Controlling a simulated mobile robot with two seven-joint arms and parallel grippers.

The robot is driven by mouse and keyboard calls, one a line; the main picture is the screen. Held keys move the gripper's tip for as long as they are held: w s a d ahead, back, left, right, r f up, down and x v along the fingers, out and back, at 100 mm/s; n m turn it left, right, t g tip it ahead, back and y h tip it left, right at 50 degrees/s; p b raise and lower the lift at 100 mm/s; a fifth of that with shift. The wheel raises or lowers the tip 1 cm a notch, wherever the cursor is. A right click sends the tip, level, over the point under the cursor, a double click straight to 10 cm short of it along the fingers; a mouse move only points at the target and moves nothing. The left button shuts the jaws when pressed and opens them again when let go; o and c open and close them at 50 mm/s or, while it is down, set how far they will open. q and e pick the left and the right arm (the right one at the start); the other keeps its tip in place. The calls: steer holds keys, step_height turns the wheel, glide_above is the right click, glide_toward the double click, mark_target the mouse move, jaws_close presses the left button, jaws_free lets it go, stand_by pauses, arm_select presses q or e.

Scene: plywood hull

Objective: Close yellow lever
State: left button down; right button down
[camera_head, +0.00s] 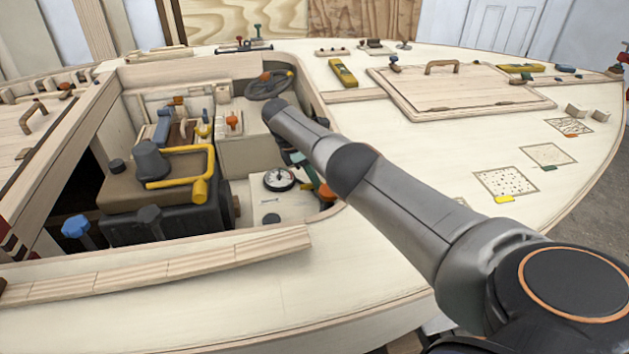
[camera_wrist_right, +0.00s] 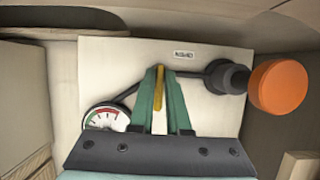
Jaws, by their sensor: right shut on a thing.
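The yellow lever (camera_wrist_right: 158,92) shows in the right wrist view as a thin yellow strip between the green fingers of my right gripper (camera_wrist_right: 159,76). The gripper is shut on it, in front of a pale panel (camera_wrist_right: 210,62). My left gripper is not in view.
A round gauge (camera_wrist_right: 107,119) sits left of the fingers; it also shows in the head view (camera_head: 279,179). An orange knob (camera_wrist_right: 278,85) on a dark stem sticks out to the right. A yellow bar (camera_head: 182,183), a dark wheel (camera_head: 268,85) and the well walls are nearby.

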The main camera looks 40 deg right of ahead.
steer(key=shift+s+d, duration=0.1)
steer(key=c, duration=0.9)
jaws_free()
steer(key=shift+w+a+r, duration=0.2)
steer(key=shift+r, duration=0.35)
steer(key=p+v, duration=0.2)
steer(key=v, duration=0.9)
steer(key=shift+a+r, duration=0.15)
